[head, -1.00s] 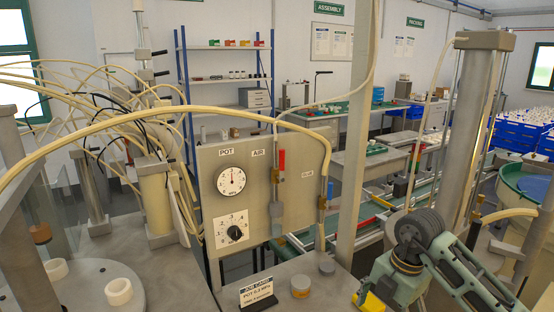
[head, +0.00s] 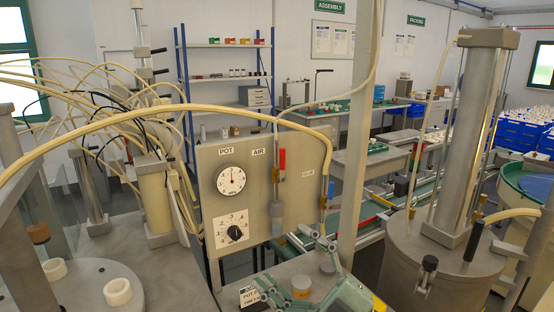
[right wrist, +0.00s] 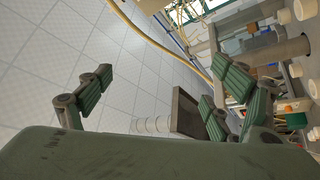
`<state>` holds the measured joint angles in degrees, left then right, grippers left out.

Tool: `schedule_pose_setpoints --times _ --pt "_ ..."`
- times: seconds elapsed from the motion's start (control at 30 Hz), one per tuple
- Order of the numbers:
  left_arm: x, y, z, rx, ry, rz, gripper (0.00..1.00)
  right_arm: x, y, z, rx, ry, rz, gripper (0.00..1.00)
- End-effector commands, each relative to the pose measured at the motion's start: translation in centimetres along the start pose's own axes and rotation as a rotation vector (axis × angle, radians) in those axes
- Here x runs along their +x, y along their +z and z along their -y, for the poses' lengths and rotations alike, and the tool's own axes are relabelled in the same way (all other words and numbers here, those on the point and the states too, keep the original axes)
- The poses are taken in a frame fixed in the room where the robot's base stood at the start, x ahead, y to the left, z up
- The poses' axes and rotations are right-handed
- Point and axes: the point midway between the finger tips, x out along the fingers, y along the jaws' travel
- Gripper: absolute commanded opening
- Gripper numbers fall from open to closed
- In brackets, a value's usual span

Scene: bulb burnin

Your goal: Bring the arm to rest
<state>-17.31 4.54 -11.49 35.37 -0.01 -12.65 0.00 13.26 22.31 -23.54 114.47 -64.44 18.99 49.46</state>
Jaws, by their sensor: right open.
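My right gripper (head: 291,264) is at the bottom middle of the head view, in front of the work surface that holds the job card (head: 249,296). Its green-padded fingers are spread apart with nothing between them. The right wrist view also shows the open gripper (right wrist: 158,92), with tiled floor behind the gap. The gripper hides part of the job card. My left gripper is not in the head view.
A control panel (head: 207,156) with a gauge and knob stands behind the gripper. A small round tin (head: 300,287) is close by. A large metal pot (head: 400,262) stands at right, beside a tall post (head: 355,135). Pale hoses (head: 150,119) arch across the left.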

Motion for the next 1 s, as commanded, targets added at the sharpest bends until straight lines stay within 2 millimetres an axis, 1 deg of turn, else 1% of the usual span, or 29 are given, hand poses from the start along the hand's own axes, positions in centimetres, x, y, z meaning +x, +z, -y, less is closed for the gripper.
schedule_pose_setpoints --times 0.03,0.07,0.1,0.13,0.17,0.2,0.27,0.3,0.37,0.4,0.43,0.47,0.5,0.57,0.6,0.7,0.8,0.87,1.0 --pt "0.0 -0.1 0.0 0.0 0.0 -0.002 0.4 -1.2 1.0 -1.5 0.05 0.113 0.068 0.84" --pt "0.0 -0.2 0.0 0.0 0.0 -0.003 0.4 -2.0 1.8 -2.5 0.076 0.177 0.115 0.84" --pt "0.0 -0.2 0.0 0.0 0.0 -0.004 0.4 -3.2 3.0 -3.5 0.113 0.257 0.184 0.84" --pt "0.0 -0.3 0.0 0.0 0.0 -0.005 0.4 -4.4 4.0 -4.1 0.14 0.311 0.242 0.84" --pt "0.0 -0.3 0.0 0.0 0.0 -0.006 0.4 -5.7 5.1 -4.6 0.169 0.362 0.304 0.84" --pt "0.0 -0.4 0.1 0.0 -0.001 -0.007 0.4 -7.5 6.7 -4.8 0.208 0.421 0.392 0.84" --pt "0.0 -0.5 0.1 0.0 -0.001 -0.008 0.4 -10.7 8.9 -4.6 0.271 0.492 0.533 0.84" --pt "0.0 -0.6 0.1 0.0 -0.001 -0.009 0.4 -12.9 10.4 -4.0 0.314 0.527 0.633 0.84" --pt "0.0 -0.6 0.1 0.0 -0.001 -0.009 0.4 -16.6 12.3 -2.4 0.381 0.561 0.789 0.84" --pt "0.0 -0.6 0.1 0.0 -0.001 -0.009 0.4 -19.0 13.2 -0.9 0.429 0.571 0.896 0.84" --pt "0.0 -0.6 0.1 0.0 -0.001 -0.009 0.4 -20.9 13.8 0.2 0.463 0.571 0.976 0.84" --pt "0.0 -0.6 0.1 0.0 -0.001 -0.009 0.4 -22.8 14.2 1.6 0.498 0.565 1.055 0.84" --pt "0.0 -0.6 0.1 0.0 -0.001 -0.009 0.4 -25.1 14.5 3.6 0.545 0.548 1.155 0.84" --pt "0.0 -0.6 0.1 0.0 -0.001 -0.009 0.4 -28.3 14.4 6.5 0.612 0.51 1.293 0.84" --pt "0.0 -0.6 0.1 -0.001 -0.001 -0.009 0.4 -30.2 14.0 8.4 0.654 0.476 1.374 0.84" --pt "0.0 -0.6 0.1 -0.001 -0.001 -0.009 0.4 -33.8 12.6 12.4 0.74 0.385 1.535 0.84" --pt "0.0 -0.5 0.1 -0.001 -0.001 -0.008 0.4 -36.6 10.7 15.6 0.812 0.292 1.655 0.84" --pt "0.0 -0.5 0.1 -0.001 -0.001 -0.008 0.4 -38.0 9.5 17.2 0.851 0.235 1.715 0.84" --pt "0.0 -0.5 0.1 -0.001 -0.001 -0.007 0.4 -40.6 6.3 20.5 0.934 0.1 1.826 0.84"
